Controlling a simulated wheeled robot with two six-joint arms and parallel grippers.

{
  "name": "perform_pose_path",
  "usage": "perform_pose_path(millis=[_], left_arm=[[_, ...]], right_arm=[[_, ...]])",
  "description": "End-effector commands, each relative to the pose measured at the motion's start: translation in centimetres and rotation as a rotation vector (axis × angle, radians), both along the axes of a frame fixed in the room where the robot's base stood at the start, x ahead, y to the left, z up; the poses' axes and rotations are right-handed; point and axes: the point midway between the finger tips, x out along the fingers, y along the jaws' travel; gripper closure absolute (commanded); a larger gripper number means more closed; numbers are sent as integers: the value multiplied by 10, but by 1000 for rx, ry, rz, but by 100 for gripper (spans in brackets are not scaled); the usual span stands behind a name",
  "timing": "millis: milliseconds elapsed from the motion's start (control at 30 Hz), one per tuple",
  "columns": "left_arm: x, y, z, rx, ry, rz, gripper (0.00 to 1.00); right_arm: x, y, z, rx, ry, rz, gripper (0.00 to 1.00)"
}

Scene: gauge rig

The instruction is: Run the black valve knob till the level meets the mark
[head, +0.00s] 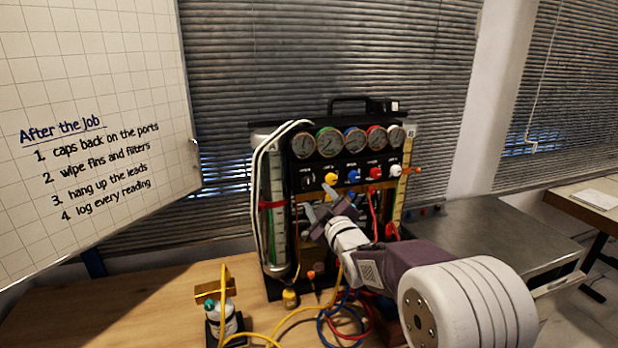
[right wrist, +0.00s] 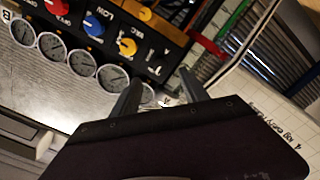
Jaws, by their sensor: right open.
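The black valve knob (head: 308,179) is at the left end of the knob row on the gauge rig, left of the yellow knob. It is dark against the dark panel in the right wrist view (right wrist: 157,68), and its turn angle is hard to read. The left sight tube (head: 277,232) stands upright with a red mark (head: 272,204) around it; the mark also shows in the right wrist view (right wrist: 207,45). I cannot make out the liquid level. My right gripper (head: 316,205) is open and empty, in front of the panel just below the black knob. My left gripper is out of view.
Several round gauges (head: 329,141) line the rig's top, above yellow, blue (head: 354,176), red and white knobs. Hoses (head: 345,315) lie on the bench below. A small bottle on a stand (head: 222,318) is at front left. A whiteboard (head: 90,100) stands left.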

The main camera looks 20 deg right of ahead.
Motion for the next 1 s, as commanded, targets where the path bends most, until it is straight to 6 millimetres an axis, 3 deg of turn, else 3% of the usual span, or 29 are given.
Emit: perform_pose_path(millis=[400,767,967,1000], left_arm=[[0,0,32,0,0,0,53],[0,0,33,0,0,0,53],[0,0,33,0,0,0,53],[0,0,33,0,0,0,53]], right_arm=[[76,3,3,-2,0,1,48],[87,3,0,-2,-1,1,48],[86,3,0,-2,-1,1,100],[86,3,0,-2,-1,1,100]])
